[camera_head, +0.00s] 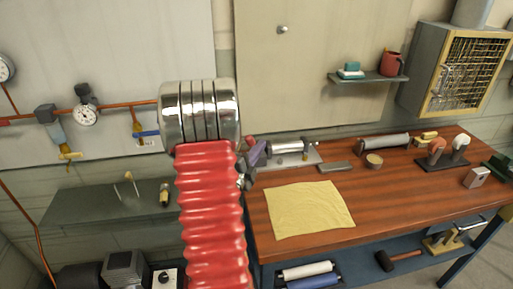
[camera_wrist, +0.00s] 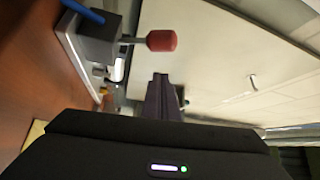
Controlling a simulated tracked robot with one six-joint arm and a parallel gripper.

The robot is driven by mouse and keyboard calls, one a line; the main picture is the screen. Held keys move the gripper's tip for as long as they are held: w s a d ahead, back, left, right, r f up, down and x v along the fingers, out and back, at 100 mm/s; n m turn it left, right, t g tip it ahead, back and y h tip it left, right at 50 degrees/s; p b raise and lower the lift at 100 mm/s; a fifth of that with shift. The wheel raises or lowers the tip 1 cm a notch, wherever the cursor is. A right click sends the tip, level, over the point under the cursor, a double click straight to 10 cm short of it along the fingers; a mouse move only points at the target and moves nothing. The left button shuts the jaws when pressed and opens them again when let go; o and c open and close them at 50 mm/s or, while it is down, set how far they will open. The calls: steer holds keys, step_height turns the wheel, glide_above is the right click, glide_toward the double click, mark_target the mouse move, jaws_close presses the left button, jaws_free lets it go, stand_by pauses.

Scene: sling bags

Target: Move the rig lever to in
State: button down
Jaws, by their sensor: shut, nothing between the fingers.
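The rig (camera_head: 288,147) is a small unit with a silver cylinder on a pale plate at the back left of the wooden bench. Its lever, with a red knob (camera_wrist: 161,40), sticks out from a grey block (camera_wrist: 95,40) in the wrist view. The knob also shows in the head view (camera_head: 249,140), just left of the cylinder. My gripper (camera_wrist: 160,76) is shut and empty, its dark fingertips apart from the knob, a little below it in the wrist view. In the head view my gripper (camera_head: 258,152) is close by the rig's left end, partly hidden by my arm.
A yellow cloth (camera_head: 308,208) lies on the bench (camera_head: 375,200). A grey flat block (camera_head: 334,167), a round tin (camera_head: 374,160) and a grey roller (camera_head: 384,143) sit behind it. Pipes with a gauge (camera_head: 85,115) run at left.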

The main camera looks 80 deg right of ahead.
steer(key=s+v, duration=0.2)
steer(key=v, duration=0.8)
steer(key=shift+a+f, duration=0.35)
steer(key=shift+a, duration=0.05)
